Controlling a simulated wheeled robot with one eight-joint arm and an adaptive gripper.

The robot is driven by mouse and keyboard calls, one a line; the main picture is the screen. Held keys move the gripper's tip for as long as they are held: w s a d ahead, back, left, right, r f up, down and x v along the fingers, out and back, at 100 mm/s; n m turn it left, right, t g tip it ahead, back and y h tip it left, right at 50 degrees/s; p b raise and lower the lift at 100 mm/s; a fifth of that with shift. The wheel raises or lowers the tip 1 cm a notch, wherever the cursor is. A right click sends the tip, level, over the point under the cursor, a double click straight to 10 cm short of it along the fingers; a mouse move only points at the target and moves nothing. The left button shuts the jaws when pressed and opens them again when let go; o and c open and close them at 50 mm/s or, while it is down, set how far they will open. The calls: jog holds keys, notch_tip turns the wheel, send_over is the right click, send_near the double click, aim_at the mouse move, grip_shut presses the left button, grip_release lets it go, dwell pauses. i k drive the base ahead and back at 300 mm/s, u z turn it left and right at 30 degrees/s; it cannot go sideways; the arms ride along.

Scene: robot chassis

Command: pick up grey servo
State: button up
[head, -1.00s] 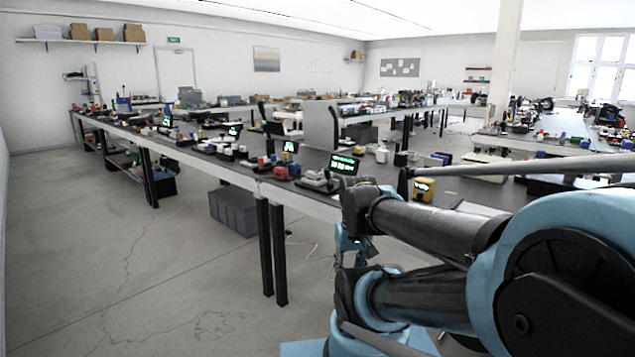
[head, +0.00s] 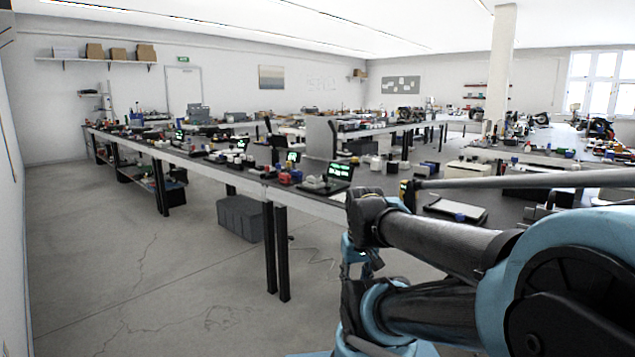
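I cannot pick out the grey servo with certainty; the small parts on the long workbench (head: 318,203) are too small to tell apart. Small light grey and white blocks (head: 234,157) stand on that bench, and one of them could be it. My arm fills the lower right of the head view, folded in front of the bench. A blue and dark end part of my arm shows below the bench edge, but I cannot make out fingertips or whether they hold anything.
The long bench runs from the far left to the right, with black legs (head: 276,250). A dark grey bin (head: 241,218) stands on the floor under it. Small lit screens (head: 340,171) stand on the bench. The floor (head: 140,290) at left is clear.

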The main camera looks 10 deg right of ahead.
aim_at(315, 180)
jog(key=z, duration=0.2)
jog(key=i, duration=1.15)
jog(key=u, duration=0.35)
